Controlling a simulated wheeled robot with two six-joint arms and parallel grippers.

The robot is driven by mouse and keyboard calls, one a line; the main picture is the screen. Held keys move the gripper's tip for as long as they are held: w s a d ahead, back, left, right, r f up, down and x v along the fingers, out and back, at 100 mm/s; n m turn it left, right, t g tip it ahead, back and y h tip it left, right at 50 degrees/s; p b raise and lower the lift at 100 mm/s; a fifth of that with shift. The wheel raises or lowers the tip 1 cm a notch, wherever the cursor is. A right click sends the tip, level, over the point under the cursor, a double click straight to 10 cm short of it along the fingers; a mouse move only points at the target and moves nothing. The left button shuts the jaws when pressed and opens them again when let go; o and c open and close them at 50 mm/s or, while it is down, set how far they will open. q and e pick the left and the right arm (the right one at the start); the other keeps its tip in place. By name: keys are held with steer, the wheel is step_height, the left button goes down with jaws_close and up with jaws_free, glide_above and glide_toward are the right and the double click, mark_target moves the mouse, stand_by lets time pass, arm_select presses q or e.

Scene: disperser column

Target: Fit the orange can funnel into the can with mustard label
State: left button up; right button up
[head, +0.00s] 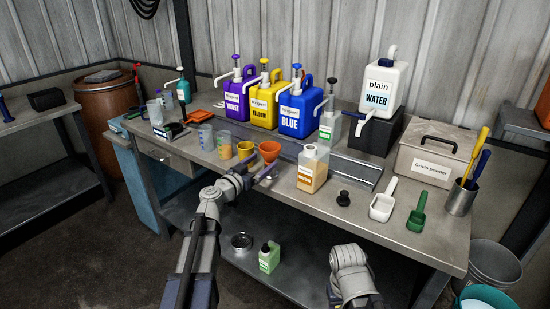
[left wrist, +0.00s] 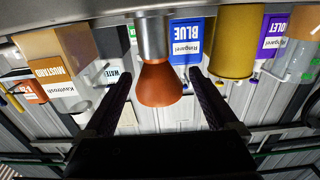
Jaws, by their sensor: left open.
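The orange can funnel (head: 270,150) stands near the front edge of the bench, left of the can with mustard label (head: 313,167). My left gripper (head: 265,173) is open at the bench front by the funnel. Its two dark fingers lie on either side of the funnel with gaps. The mustard can (left wrist: 53,68) shows its label at the left of the wrist view. My right gripper is not visible.
A yellow cup (head: 245,150) stands just left of the funnel. Violet (head: 238,100), yellow (head: 264,106) and blue (head: 298,116) jugs stand behind. A black stopper (head: 343,198), white scoop (head: 382,205) and green scoop (head: 416,215) lie right of the mustard can.

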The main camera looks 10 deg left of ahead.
mark_target(275, 146)
arm_select(q)
steer(key=shift+d+x, duration=0.2)
steer(key=shift+x, duration=3.7)
steer(key=shift+s, duration=0.15)
steer(key=c, duration=1.5)
steer(key=shift+o, duration=0.2)
step_height(275, 146, up, 10)
steer(key=p, duration=1)
steer(key=s+d+r+p, duration=0.2)
steer(key=d+r+p, duration=0.2)
steer(key=d, duration=0.3)
steer(key=s+d+r+p, duration=0.2)
steer(key=d+r+p, duration=0.3)
steer(key=d, duration=0.1)
steer(key=shift+s+d+r, duration=0.25)
steer(key=shift+s+d, duration=0.1)
steer(key=shift+s, duration=0.05)
